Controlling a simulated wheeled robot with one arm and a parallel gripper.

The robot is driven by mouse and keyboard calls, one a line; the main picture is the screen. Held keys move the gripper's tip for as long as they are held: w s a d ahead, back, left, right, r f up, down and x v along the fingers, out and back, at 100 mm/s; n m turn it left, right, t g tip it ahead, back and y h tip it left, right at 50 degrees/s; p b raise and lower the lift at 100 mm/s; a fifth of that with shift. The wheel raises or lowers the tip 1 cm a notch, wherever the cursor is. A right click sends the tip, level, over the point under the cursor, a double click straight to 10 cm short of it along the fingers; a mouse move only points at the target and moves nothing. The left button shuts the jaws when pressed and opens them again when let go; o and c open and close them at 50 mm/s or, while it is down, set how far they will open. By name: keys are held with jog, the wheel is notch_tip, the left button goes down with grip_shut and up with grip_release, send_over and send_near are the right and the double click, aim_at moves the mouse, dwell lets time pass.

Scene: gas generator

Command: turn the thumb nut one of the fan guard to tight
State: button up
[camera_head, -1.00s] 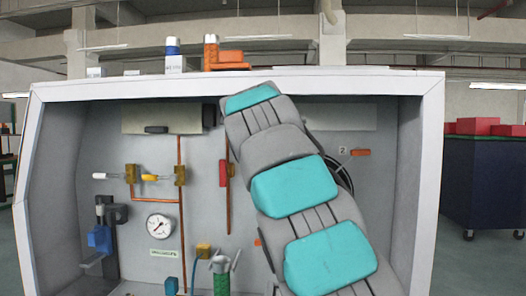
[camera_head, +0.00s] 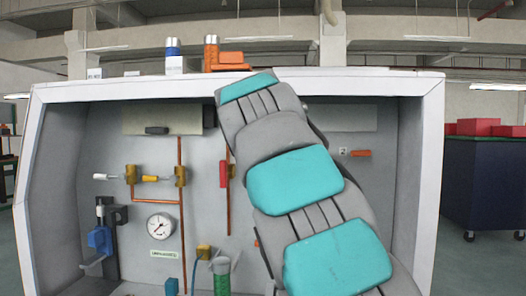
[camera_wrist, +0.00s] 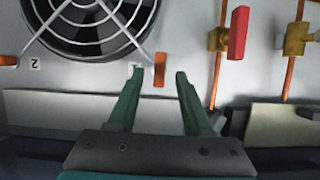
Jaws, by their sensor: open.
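In the wrist view the fan guard (camera_wrist: 88,22) is a round wire grille over a dark fan at the upper left. An orange thumb nut (camera_wrist: 160,70) lies along the picture's vertical, below and right of the guard, beside a small label partly hidden by a fingertip. My gripper (camera_wrist: 157,75) is open, with its green fingertips on either side of this nut in the picture; contact cannot be told. Another orange nut (camera_wrist: 8,60), beside label "2", lies across the picture. It also shows in the head view (camera_head: 361,153), where my arm hides the fan and my gripper.
A red-handled valve (camera_wrist: 238,33) on a copper pipe is right of my gripper in the wrist view. A pale plate (camera_wrist: 55,108) is near the fingers. The white enclosure (camera_head: 431,170) surrounds the panel; a gauge (camera_head: 160,226) and green-bodied fitting (camera_head: 222,279) are left of my arm.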

jog(key=v, duration=0.5)
jog(key=shift+w+f, duration=0.1)
jog(key=s+d+f+m+g+h+p, duration=0.1)
jog(key=s+d+f+g+p, duration=0.25)
jog(key=s+d+f, duration=0.45)
jog(key=s+d+f+g+h+p, duration=0.15)
jog(key=s+d+f+g, duration=0.25)
jog(key=d+f, duration=0.75)
jog(key=s+f+g+y+p, duration=0.1)
jog(key=s+f+g, duration=0.1)
jog(key=s+f, duration=0.5)
jog(key=s+f+n+g+y+p, duration=0.1)
jog(key=s+f, duration=0.5)
jog(key=s, duration=0.8)
jog(key=s+d+f+g+y+p, duration=0.1)
jog(key=s+f+g+p, duration=0.1)
jog(key=s+f+g, duration=0.2)
jog(key=s+f, duration=0.3)
jog(key=s, duration=0.4)
jog(key=shift+f+g, duration=0.3)
jog(key=shift+g, duration=0.05)
